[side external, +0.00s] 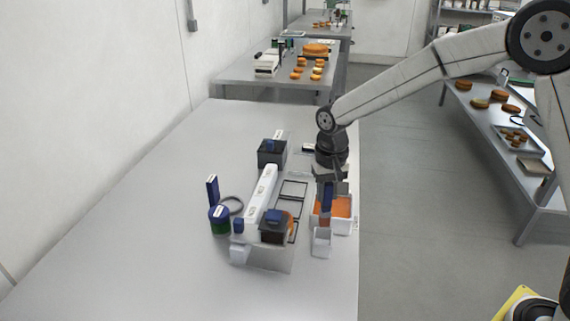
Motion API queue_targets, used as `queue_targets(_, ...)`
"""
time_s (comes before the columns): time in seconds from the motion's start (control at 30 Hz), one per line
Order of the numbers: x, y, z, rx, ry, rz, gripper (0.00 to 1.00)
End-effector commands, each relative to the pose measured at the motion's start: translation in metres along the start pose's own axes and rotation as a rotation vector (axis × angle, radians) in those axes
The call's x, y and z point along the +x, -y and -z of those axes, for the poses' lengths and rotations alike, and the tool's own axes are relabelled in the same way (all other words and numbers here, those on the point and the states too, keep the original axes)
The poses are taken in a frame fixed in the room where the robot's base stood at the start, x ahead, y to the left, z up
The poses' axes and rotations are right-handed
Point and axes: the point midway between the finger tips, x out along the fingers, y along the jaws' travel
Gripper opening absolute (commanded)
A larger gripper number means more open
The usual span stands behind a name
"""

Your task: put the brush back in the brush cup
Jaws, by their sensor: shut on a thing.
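My gripper (328,186) points down over the right side of the work table. It is shut on a dark blue upright piece, which looks like the brush (327,199). The brush's lower end is in or just in front of a white tub with orange contents (347,226); I cannot tell whether it touches them. A small pale open cup (321,243) stands just in front of the tub, and may be the brush cup. A round blue and green container (219,221) stands at the left, with a blue upright piece (212,189) behind it.
A long white fixture (262,200) lies left of the gripper, with a dark box (272,153) at its far end and another dark box (275,229) at its near end. A black frame (292,195) lies between fixture and tub. The table (150,240) is clear at left.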

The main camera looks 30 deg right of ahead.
Motion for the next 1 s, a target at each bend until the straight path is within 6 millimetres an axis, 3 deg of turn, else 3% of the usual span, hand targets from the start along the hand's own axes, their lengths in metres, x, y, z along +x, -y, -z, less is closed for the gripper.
queue_targets(0.3,0.033,0.000,0.000,-0.001,0.003,-0.002,0.00)
queue_targets(0.63,0.042,0.000,0.000,-0.001,0.002,-0.001,0.00)
queue_targets(1.0,0.076,0.000,0.000,-0.001,0.002,-0.001,0.00)
